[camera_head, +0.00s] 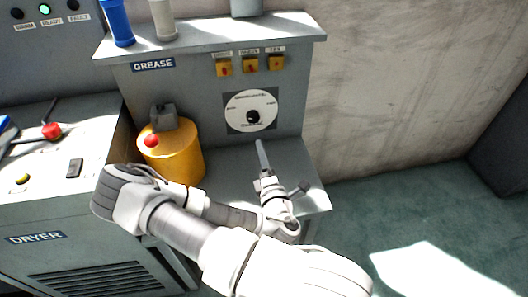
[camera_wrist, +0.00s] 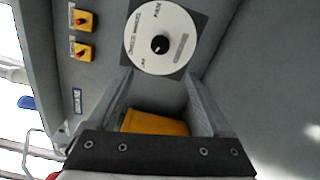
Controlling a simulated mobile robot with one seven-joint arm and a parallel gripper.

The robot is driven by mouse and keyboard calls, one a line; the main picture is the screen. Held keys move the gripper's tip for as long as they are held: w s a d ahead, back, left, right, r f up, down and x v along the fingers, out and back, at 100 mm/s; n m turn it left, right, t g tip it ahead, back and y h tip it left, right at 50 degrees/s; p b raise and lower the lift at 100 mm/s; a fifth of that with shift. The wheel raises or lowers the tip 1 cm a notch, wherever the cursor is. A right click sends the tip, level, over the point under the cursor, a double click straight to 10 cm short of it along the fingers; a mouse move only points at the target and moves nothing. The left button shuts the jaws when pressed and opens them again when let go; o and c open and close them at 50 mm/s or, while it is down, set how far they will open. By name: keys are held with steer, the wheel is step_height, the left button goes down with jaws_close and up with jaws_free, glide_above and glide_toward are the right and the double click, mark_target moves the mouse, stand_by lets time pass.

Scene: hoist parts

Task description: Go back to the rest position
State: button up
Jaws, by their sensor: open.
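My gripper (camera_head: 262,150) is in front of the grey grease station, just below its white dial (camera_head: 251,100). In the wrist view the two fingers of my gripper (camera_wrist: 158,76) stand apart with nothing held between them. The dial with its black knob (camera_wrist: 160,44) shows beyond the fingertips. The fingers look clear of the knob, though the exact distance cannot be told. My arm reaches in from the lower right of the head view, bent at the elbow.
A yellow canister (camera_head: 180,158) stands on the station's lower shelf, left of my gripper. Yellow switches (camera_head: 250,65) sit above the dial. Blue (camera_head: 117,22) and beige (camera_head: 162,18) cylinders stand on top. The dryer (camera_head: 70,220) is at left. Open floor (camera_head: 410,215) lies right.

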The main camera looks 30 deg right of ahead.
steer(key=shift+s+a, duration=0.1)
steer(key=shift+s, duration=0.3)
stand_by(0.3)
